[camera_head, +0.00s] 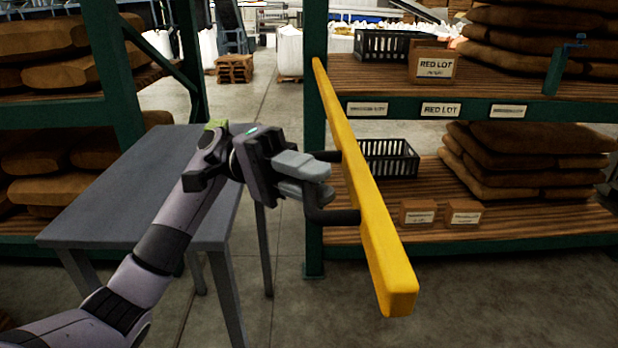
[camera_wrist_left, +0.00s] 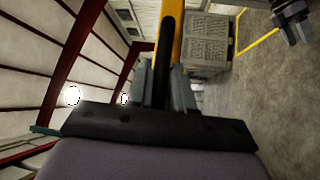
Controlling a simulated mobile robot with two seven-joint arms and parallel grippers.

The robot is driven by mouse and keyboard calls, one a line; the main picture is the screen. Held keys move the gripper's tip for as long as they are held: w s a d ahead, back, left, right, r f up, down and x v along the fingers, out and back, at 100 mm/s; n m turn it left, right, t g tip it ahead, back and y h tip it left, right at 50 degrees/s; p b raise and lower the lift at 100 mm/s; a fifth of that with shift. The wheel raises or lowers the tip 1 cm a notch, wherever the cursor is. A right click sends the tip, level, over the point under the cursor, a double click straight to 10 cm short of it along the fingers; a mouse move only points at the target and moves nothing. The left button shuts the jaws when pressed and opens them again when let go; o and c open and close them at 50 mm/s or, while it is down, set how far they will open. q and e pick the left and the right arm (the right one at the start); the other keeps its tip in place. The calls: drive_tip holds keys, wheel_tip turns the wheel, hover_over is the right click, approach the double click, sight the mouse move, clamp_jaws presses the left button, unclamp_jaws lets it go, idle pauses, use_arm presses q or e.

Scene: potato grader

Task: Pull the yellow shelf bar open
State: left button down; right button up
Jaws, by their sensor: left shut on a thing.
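The yellow shelf bar (camera_head: 365,190) stands swung out from the green shelf rack, angled toward me. Its far end is at the left rack post and its near end hangs free over the floor. A black handle (camera_head: 335,216) sticks out from the bar's left side. My left gripper (camera_head: 318,180) is shut on the handle, and its fingers hide the handle's middle. The left wrist view shows the handle (camera_wrist_left: 168,45) between the finger pads, with the bar (camera_wrist_left: 178,40) behind. What looks like my right gripper (camera_wrist_left: 298,32) shows at that view's top right corner; its jaw state is unclear.
A grey table (camera_head: 130,175) stands at the left, behind my left arm. The rack's shelves (camera_head: 440,185) hold sacks (camera_head: 510,160), black crates (camera_head: 388,160) and small labelled boxes (camera_head: 465,212). The floor in front of the rack is clear.

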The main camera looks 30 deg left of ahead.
use_arm(q)
drive_tip(key=shift+a+r, duration=0.1)
drive_tip(key=shift+r, duration=0.05)
drive_tip(key=c, duration=1.1)
unclamp_jaws()
drive_tip(key=v, duration=0.7)
drive_tip(key=shift+a+b, duration=0.1)
drive_tip(key=shift+b, duration=0.3)
